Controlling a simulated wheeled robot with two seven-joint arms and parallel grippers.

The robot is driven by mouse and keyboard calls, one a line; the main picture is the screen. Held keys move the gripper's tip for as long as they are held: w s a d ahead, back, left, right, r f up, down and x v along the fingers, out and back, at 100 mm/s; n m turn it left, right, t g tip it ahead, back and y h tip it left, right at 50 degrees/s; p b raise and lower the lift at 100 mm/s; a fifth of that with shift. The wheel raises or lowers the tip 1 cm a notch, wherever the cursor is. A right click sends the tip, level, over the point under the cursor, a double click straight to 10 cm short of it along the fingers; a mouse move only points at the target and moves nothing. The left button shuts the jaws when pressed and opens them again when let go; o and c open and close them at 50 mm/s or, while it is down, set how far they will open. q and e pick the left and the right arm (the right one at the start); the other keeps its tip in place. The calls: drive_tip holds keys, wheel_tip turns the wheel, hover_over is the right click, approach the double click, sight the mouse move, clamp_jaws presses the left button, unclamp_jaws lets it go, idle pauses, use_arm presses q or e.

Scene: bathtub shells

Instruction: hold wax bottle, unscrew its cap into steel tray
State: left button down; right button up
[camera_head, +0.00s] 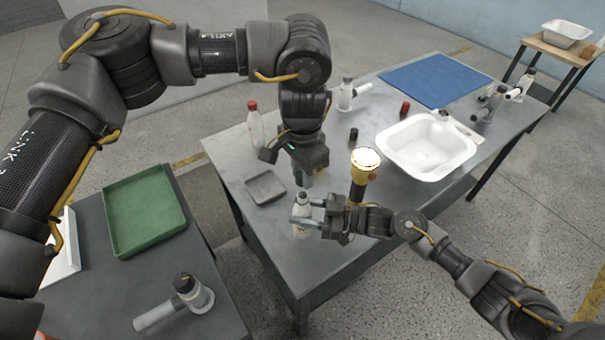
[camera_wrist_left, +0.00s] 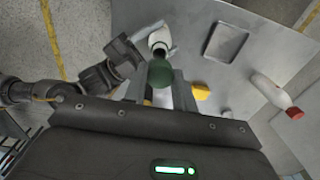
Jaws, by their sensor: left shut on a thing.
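The white wax bottle (camera_head: 301,230) stands upright near the table's front left edge, between the fingers of my right gripper (camera_head: 305,212), which is shut on it. Its open mouth shows in the left wrist view (camera_wrist_left: 158,46). My left gripper (camera_head: 305,180) is above the bottle, pointing down. It is shut on the dark green cap (camera_wrist_left: 160,73), which is clear of the bottle's mouth. The shallow steel tray (camera_head: 265,188) lies empty to the left of the bottle; it also shows in the left wrist view (camera_wrist_left: 226,43). Whether the bottle touches the table cannot be told.
A red-capped white bottle (camera_head: 255,124) stands behind the tray. A yellow-and-black tool (camera_head: 363,175) stands close right of the grippers. A white basin (camera_head: 426,148) and blue mat (camera_head: 435,80) lie farther back. A green bin (camera_head: 145,214) is on the left table.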

drive_tip(key=o, duration=0.4)
drive_tip(key=shift+o, duration=0.2)
use_arm(q)
drive_tip(key=shift+f+b, duration=2)
drive_tip(key=shift+f, duration=0.05)
use_arm(e)
drive_tip(key=s+d, duration=0.2)
drive_tip(key=d, duration=0.9)
drive_tip(key=shift+s+d, duration=0.2)
drive_tip(key=shift+d, duration=0.2)
